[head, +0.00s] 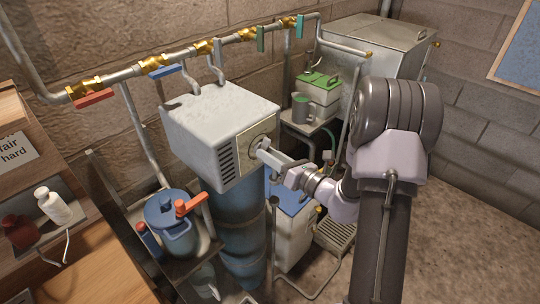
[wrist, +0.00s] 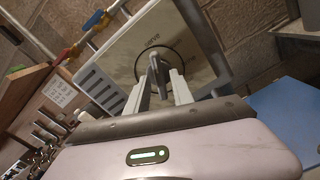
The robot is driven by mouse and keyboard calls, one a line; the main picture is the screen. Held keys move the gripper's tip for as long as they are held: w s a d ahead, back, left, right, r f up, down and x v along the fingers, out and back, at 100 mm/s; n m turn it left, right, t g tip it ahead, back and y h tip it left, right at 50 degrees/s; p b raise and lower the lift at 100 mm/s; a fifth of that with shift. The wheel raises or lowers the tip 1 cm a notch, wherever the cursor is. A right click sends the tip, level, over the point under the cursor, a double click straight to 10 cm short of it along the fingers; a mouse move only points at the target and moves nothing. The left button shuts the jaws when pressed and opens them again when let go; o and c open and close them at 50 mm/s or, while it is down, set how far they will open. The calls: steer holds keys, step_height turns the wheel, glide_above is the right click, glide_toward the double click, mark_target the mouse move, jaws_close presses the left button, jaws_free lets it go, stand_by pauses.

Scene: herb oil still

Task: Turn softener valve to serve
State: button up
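The softener's pale grey control box (head: 215,122) sits on top of a blue tank (head: 240,225) in the head view. Its valve dial (head: 257,141) is on the right-hand face, partly hidden by my gripper (head: 268,153). In the wrist view the beige dial plate (wrist: 196,57) carries a dark ring and lettering near the top, of which "serve" can be read. A dark grey valve handle (wrist: 158,74) stands out from the dial. My gripper (wrist: 163,88) has one finger on each side of this handle. I cannot tell whether the fingers press on it.
Pipes with coloured valve handles run along the wall, including a red one (head: 93,98). A blue pot (head: 171,217) stands left of the tank. A green-topped box (head: 318,88) and a large metal cabinet (head: 377,47) are behind. Floor shows at the lower right.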

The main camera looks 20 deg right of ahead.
stand_by(0.3)
steer(key=p+v, duration=0.1)
steer(key=v, duration=1.6)
steer(key=shift+s, duration=0.2)
steer(key=shift+f, duration=0.1)
